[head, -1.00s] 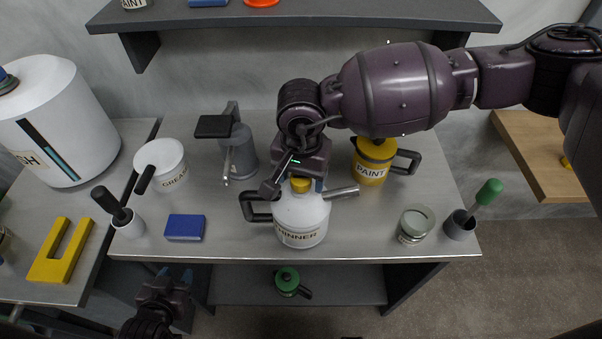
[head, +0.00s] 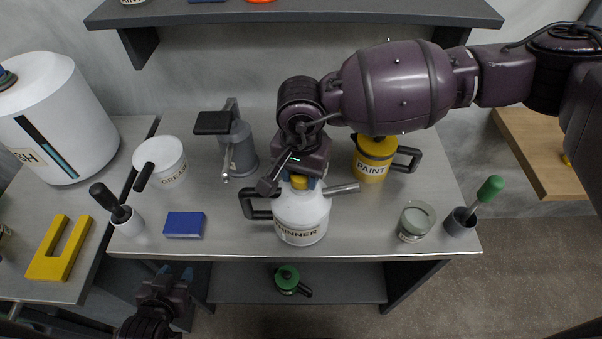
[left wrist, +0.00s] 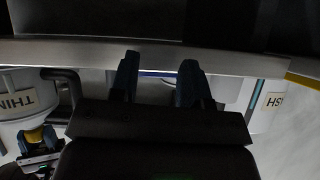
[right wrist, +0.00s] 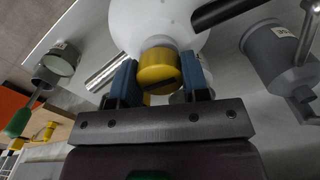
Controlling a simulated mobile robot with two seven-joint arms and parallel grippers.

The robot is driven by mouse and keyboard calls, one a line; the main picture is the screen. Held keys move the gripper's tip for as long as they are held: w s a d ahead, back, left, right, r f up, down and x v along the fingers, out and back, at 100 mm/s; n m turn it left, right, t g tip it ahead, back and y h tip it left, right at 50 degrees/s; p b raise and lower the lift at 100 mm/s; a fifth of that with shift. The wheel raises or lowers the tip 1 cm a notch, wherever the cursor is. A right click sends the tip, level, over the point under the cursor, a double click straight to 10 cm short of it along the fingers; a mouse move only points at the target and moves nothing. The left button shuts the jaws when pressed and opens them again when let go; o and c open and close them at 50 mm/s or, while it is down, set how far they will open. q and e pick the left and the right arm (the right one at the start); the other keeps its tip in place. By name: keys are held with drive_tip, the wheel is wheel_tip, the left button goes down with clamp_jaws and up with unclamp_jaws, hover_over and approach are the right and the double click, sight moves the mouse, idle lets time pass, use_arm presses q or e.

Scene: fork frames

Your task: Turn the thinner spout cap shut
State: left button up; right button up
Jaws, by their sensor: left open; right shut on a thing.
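The white thinner can (head: 300,216) stands upright on the bench, with a black handle (head: 257,206) on its left and a metal spout (head: 342,190) on its right. Its yellow cap (head: 299,182) sits on top. In the right wrist view the cap (right wrist: 157,70) is between the blue fingertips. My right gripper (right wrist: 162,80) comes down from above and is shut on the cap. My left gripper (head: 172,274) is open and empty, low in front of the bench's front edge. Its fingers also show apart in the left wrist view (left wrist: 158,75).
A blue block (head: 184,225), a grease tub (head: 161,158) and a grey sprayer-like can (head: 239,152) stand left of the thinner. A yellow paint can (head: 371,163), a glass jar (head: 416,222) and a green-handled brush in a cup (head: 461,222) stand to its right.

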drive_tip(key=shift+f+m+b, duration=0.25)
drive_tip(key=shift+m+b, duration=0.35)
drive_tip(key=shift+b, duration=0.2)
drive_tip(key=shift+m+b, duration=1.2)
drive_tip(key=shift+b, duration=0.05)
drive_tip(key=m+b, duration=0.1)
drive_tip(key=m, duration=0.2)
drive_tip(key=shift+r+m, duration=0.1)
drive_tip(key=shift+m, duration=0.2)
drive_tip(key=m+b, duration=0.1)
drive_tip(key=m, duration=0.2)
drive_tip(key=shift+r+m, duration=0.1)
drive_tip(key=shift+m, duration=0.2)
drive_tip(key=m, duration=0.2)
drive_tip(key=shift+m, duration=0.4)
drive_tip(key=m, duration=0.3)
drive_tip(key=shift+r+m, duration=0.1)
drive_tip(key=shift+m, duration=0.5)
